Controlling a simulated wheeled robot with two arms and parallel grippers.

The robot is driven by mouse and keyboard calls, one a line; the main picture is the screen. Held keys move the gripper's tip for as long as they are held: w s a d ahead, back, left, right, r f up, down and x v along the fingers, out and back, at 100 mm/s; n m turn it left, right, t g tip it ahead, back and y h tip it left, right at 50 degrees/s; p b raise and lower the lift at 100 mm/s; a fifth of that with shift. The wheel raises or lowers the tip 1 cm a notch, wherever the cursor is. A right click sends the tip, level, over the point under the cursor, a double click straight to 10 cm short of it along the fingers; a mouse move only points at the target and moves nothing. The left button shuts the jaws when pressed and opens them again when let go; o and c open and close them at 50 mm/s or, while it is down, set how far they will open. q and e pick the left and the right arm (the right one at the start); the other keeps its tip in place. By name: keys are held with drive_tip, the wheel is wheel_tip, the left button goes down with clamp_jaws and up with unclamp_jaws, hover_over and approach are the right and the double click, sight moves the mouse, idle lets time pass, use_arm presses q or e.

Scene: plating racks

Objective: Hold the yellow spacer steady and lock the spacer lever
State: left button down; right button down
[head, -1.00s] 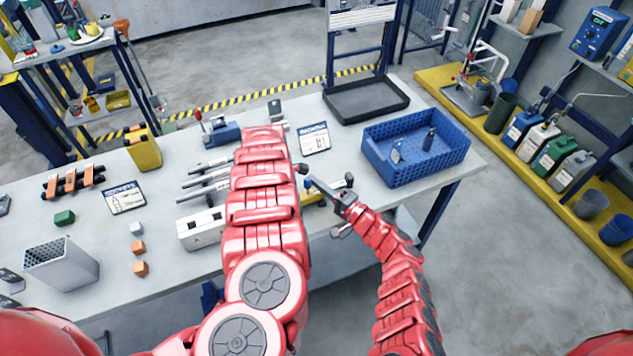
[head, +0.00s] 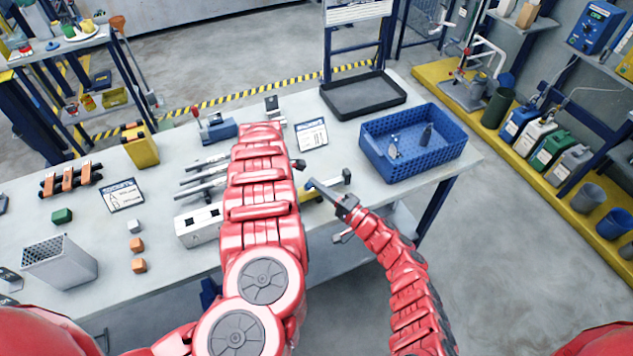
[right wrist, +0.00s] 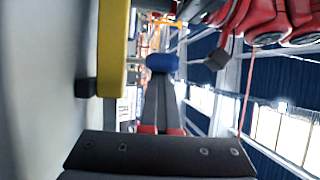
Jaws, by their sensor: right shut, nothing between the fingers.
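The yellow spacer (head: 318,194) shows in part on the bench between my arms; my left arm covers the rest. In the right wrist view a long yellow bar (right wrist: 113,45) runs along the upper left. A blue knob (right wrist: 162,62), which looks like the lever's end, is at the tip of my right gripper. My right gripper (head: 317,186) is shut and empty, its fingers pointing up-left over the spacer; they also show in the right wrist view (right wrist: 161,100). I cannot tell whether the tip touches the knob.
A blue crate (head: 447,158) stands to the right on the bench, with a black tray (head: 390,100) behind it. A white block fixture (head: 197,228) and metal rods lie left of my left arm. A perforated bin (head: 62,270) stands at front left.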

use_arm(q)
drive_tip(key=shift+w+d, duration=0.15)
drive_tip(key=shift+d, duration=0.1)
use_arm(e)
drive_tip(key=shift+s+d+f, duration=0.1)
drive_tip(key=shift+s+f, duration=0.3)
drive_tip(key=shift+f, duration=0.2)
drive_tip(key=shift+s+f, duration=0.4)
drive_tip(key=shift+f, duration=0.2)
drive_tip(key=shift+s, duration=0.1)
use_arm(q)
drive_tip(key=shift+a, duration=0.15)
use_arm(e)
drive_tip(key=v, duration=1.2)
drive_tip(key=shift+w+d, duration=0.2)
drive_tip(key=shift+d, duration=0.05)
drive_tip(key=shift+r, duration=0.1)
use_arm(q)
unclamp_jaws()
drive_tip(key=shift+r, duration=0.1)
